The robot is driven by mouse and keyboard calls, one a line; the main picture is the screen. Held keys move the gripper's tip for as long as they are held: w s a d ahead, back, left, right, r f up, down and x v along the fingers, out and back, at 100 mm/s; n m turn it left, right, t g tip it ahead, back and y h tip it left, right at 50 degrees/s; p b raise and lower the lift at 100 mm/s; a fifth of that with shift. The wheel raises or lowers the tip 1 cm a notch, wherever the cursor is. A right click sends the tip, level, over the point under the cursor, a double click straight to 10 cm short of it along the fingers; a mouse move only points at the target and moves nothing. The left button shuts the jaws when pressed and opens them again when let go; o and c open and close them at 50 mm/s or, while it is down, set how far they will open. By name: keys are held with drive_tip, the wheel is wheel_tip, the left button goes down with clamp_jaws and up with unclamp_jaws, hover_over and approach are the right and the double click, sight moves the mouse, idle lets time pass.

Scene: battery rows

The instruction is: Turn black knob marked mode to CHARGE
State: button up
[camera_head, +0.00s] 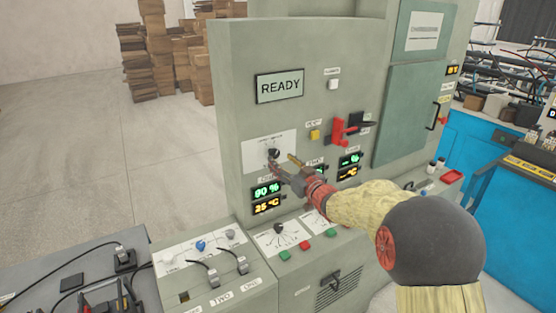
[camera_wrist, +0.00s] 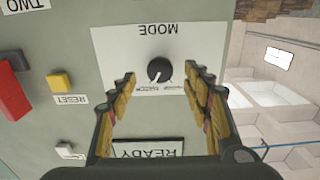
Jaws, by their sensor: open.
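The black mode knob (camera_wrist: 159,70) sits on a white plate (camera_wrist: 112,42) lettered MODE, which appears upside down in the wrist view. The knob has a pale pointer line; the small position labels beside it are too small to read. In the head view the knob (camera_head: 274,153) is on the grey cabinet face, below the READY display. My gripper (camera_wrist: 162,82) is open, its two fingers on either side of the knob in the wrist picture. In the head view my gripper (camera_head: 283,167) is close to the knob. I cannot tell whether it touches it.
The READY display (camera_head: 280,86) is above the plate. A yellow RESET button (camera_head: 314,134) and a red handle (camera_head: 340,130) are to the right. Lit readouts (camera_head: 267,198) sit below. A lower panel with another knob (camera_head: 279,228) juts out beneath.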

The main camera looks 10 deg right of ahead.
sight(276, 156)
drive_tip(key=shift+x, duration=1.8)
drive_tip(key=shift+c, duration=0.5)
drive_tip(key=c, duration=1.1)
drive_tip(key=shift+b, duration=0.45)
drive_tip(key=shift+f+n+b, duration=0.2)
drive_tip(key=shift+n+b, duration=0.5)
drive_tip(key=shift+n, duration=0.3)
drive_tip(key=n+b, duration=0.3)
drive_tip(key=n, duration=0.1)
drive_tip(key=shift+d+b, duration=0.1)
drive_tip(key=shift+b, duration=0.25)
drive_tip(key=n+b, duration=0.4)
drive_tip(key=n, duration=0.1)
drive_tip(key=shift+r+n, duration=0.1)
drive_tip(key=shift+n, duration=0.3)
